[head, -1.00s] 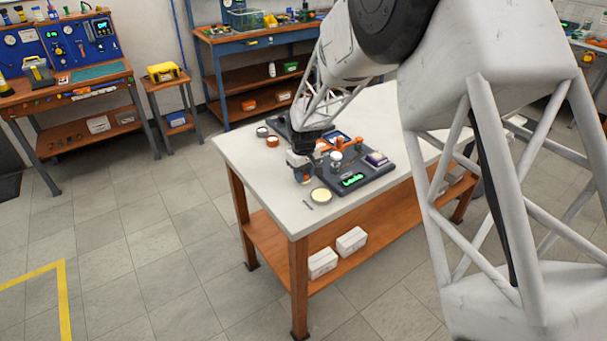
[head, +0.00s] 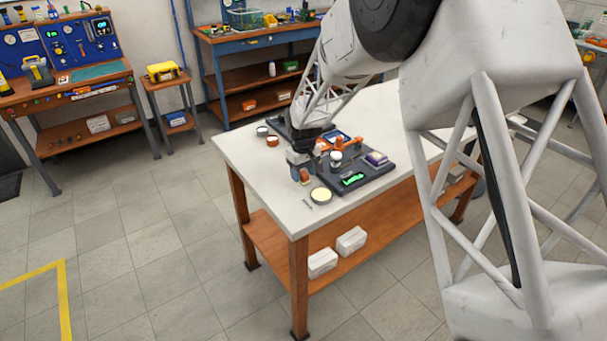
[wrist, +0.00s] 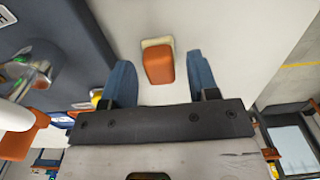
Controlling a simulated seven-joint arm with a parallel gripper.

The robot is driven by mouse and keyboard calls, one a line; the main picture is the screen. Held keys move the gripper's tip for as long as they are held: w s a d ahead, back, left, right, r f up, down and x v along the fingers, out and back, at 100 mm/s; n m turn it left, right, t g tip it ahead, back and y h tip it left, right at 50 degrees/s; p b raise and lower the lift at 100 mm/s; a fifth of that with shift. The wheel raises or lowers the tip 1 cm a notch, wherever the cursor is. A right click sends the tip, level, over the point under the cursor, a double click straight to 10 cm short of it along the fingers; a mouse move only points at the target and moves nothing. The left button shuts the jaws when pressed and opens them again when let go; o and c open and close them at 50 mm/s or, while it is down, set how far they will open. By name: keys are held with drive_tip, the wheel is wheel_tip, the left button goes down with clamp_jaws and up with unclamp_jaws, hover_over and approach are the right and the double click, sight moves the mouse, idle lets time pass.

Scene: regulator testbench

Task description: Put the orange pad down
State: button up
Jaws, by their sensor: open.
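The orange pad (head: 304,175) is at the near left of the dark testbench board (head: 376,182), over the white tabletop. In the wrist view the orange pad (wrist: 158,67) has a cream edge and shows between the two blue fingers, with a gap on either side. My gripper (head: 301,165) is open around it; in the wrist view my gripper (wrist: 161,82) has its fingers spread. The pad seems to be on the tabletop, though its underside is hidden.
A round, pale-topped tin (head: 321,195) and a small metal piece (head: 308,204) lie close by on the white table (head: 255,172). An orange-brown round container (head: 272,141) and a dark one (head: 262,131) stand farther back. The table's left front is clear.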

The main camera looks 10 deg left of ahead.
sight(305, 174)
wheel_tip(305, 174, up, 11)
drive_tip(key=shift+r, duration=0.2)
idle(0.4)
idle(0.5)
drive_tip(key=s+d+r+m+t, duration=0.1)
drive_tip(key=s+d+r+m, duration=0.1)
drive_tip(key=s+d+r, duration=0.65)
drive_tip(key=s+d+r+m, duration=0.3)
drive_tip(key=s+d+r, duration=0.2)
drive_tip(key=s+d, duration=0.65)
drive_tip(key=s+d+m, duration=0.1)
drive_tip(key=s+d, duration=0.3)
drive_tip(key=s, duration=0.4)
drive_tip(key=s+d+m+t, duration=0.1)
drive_tip(key=s+d, duration=0.3)
drive_tip(key=s, duration=0.4)
drive_tip(key=s+d+f+m, duration=0.1)
drive_tip(key=s+d+m, duration=0.1)
drive_tip(key=s+d, duration=0.3)
drive_tip(key=s, duration=0.3)
drive_tip(key=shift+t, duration=0.3)
